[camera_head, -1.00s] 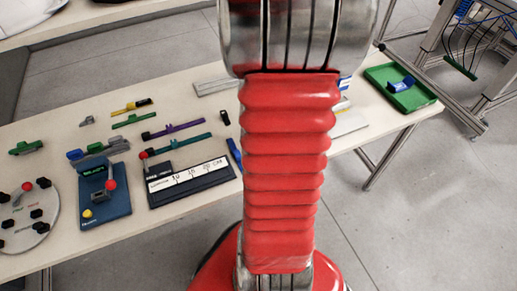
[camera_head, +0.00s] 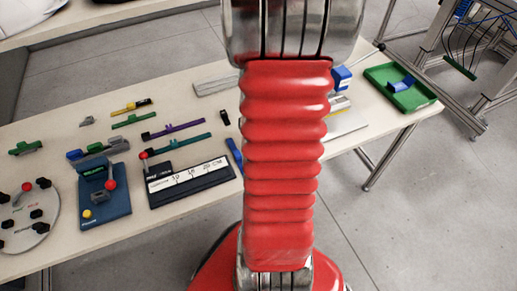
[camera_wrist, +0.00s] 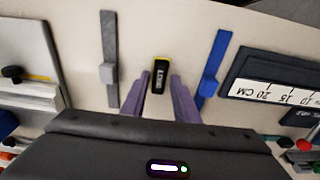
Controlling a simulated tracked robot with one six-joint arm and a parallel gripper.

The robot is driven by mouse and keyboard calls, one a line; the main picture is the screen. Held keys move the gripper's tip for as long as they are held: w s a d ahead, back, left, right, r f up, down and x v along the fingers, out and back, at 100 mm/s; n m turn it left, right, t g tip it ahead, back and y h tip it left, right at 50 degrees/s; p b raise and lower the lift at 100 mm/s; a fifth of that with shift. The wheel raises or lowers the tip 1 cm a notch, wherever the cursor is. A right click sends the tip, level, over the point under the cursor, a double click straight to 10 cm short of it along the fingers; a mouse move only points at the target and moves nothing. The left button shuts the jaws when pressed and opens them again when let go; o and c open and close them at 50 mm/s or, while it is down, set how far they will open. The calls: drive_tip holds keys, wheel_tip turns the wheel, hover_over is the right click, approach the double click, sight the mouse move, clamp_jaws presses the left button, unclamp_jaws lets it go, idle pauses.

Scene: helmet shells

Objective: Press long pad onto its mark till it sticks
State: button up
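I cannot make out a long pad or its mark for certain in either view. My gripper (camera_wrist: 159,84) shows in the wrist view as two purple fingers, spread apart with a gap between them. A small black block with a yellow edge and white lettering (camera_wrist: 159,76) shows between the fingertips, with clear space on both sides, so it is not gripped. It seems to be the small black piece (camera_head: 225,117) on the table in the head view. In the head view my red arm hides the gripper and part of the table.
A blue bar (camera_wrist: 213,68) and a grey bar (camera_wrist: 110,73) flank the fingers. A dark ruler board (camera_head: 190,182), a blue device with a red knob (camera_head: 104,203) and several coloured bars lie on the table (camera_head: 75,128). A green tray (camera_head: 425,97) holds a blue piece (camera_head: 404,84).

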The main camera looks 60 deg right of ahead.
clamp_jaws()
drive_tip(key=shift+r, duration=0.1)
wheel_tip(320, 180, up, 10)
idle(0.8)
drive_tip(key=shift+w, duration=0.1)
idle(0.4)
drive_tip(key=w+a+r+n, duration=0.2)
drive_tip(key=w+a, duration=0.8)
drive_tip(key=w, duration=0.3)
drive_tip(key=w+a+r+n, duration=0.1)
drive_tip(key=w+a+n, duration=0.2)
drive_tip(key=w+a, duration=0.8)
drive_tip(key=w+a+n, duration=0.1)
drive_tip(key=w+a, duration=0.5)
drive_tip(key=a, duration=0.4)
drive_tip(key=shift+w+r+y, duration=0.3)
drive_tip(key=shift+w+r, duration=0.1)
drive_tip(key=shift+r, duration=0.05)
